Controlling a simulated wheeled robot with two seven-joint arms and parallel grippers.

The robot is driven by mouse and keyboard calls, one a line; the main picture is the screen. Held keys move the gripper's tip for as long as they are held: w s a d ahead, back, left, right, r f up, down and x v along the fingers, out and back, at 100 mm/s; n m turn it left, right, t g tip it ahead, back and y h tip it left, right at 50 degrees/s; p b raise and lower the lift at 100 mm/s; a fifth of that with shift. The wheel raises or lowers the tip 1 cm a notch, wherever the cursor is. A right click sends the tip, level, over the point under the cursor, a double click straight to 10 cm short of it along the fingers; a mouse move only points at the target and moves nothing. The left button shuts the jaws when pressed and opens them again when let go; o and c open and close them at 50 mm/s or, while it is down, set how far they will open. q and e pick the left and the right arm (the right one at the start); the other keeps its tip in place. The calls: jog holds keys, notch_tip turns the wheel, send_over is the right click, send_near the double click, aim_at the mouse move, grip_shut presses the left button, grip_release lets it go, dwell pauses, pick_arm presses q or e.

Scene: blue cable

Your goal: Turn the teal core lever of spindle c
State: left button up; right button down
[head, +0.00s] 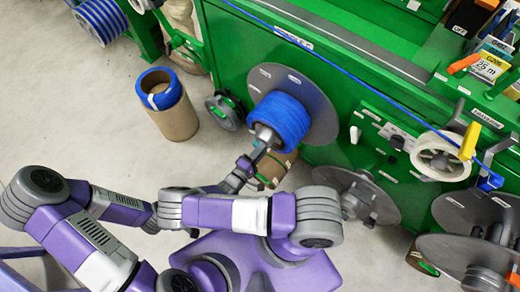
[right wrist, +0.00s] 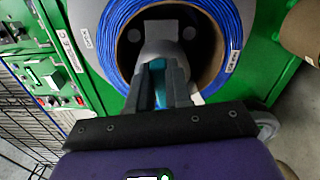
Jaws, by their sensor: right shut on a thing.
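A spindle on the green machine carries a coil of blue cable (head: 284,119) in front of a grey disc (head: 322,109). The coil also fills the right wrist view (right wrist: 100,35), around a brown core with a grey hub. The teal lever (right wrist: 159,88) shows between my right gripper's fingers at the hub. My right gripper (head: 257,149) is at the front of this spindle, its fingers shut on the lever; the fingers hide much of it. My left gripper is not in view.
A cardboard tube with a blue coil (head: 168,108) stands on the floor at left. Grey discs (head: 356,196) and a white spool (head: 440,155) are to the right. A wire rack (right wrist: 25,115) is at left in the wrist view.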

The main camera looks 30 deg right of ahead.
jog(key=shift+f+m, duration=0.15)
jog(key=shift+m, duration=0.65)
jog(key=c, duration=1)
grip_release()
jog(key=shift+c, duration=0.2)
notch_tip(320, 180, up, 10)
jog(key=p, duration=0.4)
